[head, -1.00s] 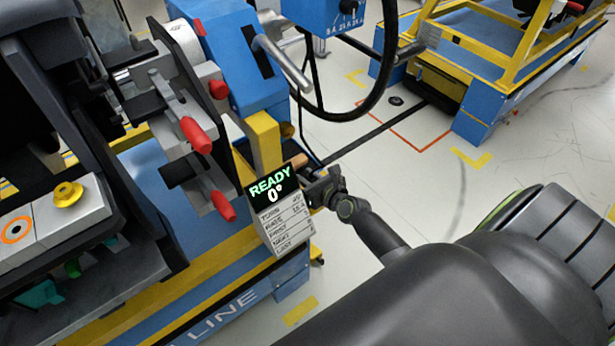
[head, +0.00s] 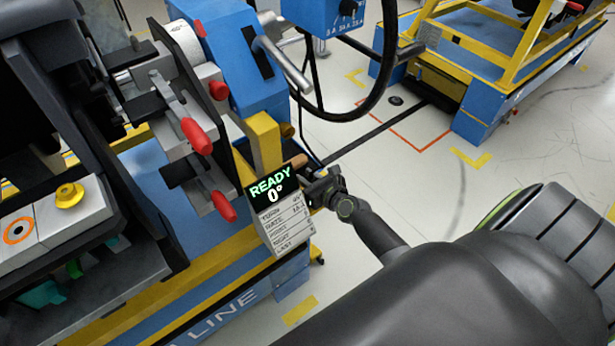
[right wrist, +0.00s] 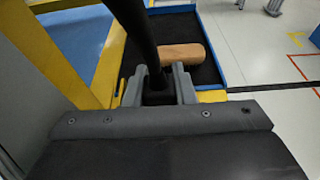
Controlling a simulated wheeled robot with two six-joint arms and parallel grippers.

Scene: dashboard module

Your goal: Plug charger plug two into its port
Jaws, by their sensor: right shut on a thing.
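My right gripper (head: 312,187) is beside the blue and yellow cart, just right of the READY sign. In the right wrist view its two fingers (right wrist: 158,88) are shut on a black bar-like piece (right wrist: 139,32) that rises towards the top left. I cannot tell whether this piece is charger plug two. A tan cylinder (right wrist: 181,54) lies just beyond the fingers; its end also shows in the head view (head: 298,161). I cannot make out a charger port. My left gripper is not in view.
The READY display (head: 268,188) and its list panel stand close beside my right gripper. Red-handled clamps (head: 196,136) stick out further left. A black cable (head: 314,85) hangs behind the gripper, and a thick black hoop (head: 388,62) curves above. Open floor (head: 410,190) lies to the right.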

